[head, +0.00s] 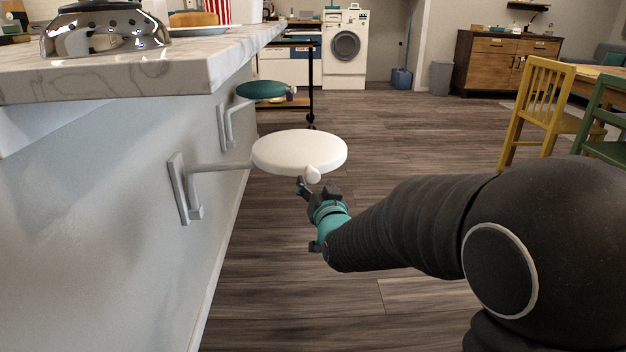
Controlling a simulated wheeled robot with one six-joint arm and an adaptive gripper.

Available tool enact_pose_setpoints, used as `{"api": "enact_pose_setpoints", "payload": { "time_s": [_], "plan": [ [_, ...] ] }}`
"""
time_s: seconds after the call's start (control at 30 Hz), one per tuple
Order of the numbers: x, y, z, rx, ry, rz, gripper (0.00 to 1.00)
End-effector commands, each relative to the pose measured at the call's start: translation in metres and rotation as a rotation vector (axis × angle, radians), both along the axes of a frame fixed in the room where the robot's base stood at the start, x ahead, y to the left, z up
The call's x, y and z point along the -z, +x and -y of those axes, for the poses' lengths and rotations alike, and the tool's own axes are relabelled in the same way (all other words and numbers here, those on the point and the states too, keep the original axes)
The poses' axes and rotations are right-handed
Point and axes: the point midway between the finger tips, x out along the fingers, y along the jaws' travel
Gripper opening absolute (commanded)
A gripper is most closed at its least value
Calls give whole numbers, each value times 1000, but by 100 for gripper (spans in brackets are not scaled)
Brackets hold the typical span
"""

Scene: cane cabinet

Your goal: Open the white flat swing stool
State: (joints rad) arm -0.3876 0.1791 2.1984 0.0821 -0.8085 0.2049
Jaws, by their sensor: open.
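The white flat swing stool (298,150) has a round white seat on a grey arm (221,167) that runs to a bracket (185,188) on the white counter wall. The seat stands out from the wall over the floor. A small white knob (313,174) sits on the near edge of the seat. My gripper (304,187) is just below and beside the knob, with its fingers open. I cannot tell whether a finger touches the knob.
A second swing stool with a teal seat (262,90) is farther along the wall. The marble countertop (150,75) overhangs at upper left. A yellow chair (540,105) and a green chair (606,120) stand at right. The wooden floor (400,130) between is clear.

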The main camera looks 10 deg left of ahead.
Motion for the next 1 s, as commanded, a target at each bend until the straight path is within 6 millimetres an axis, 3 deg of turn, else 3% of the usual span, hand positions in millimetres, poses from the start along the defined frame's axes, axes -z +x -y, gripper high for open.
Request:
{"api": "enact_pose_setpoints", "payload": {
  "time_s": [0.2,0.4,0.6,1.0],
  "plan": [
    [-1,-42,14,-2,0,1,63],
    [-1,-66,22,-1,0,3,63],
    [-1,-74,25,0,0,2,63],
    [0,-69,23,-1,-1,1,63]
  ]
}}
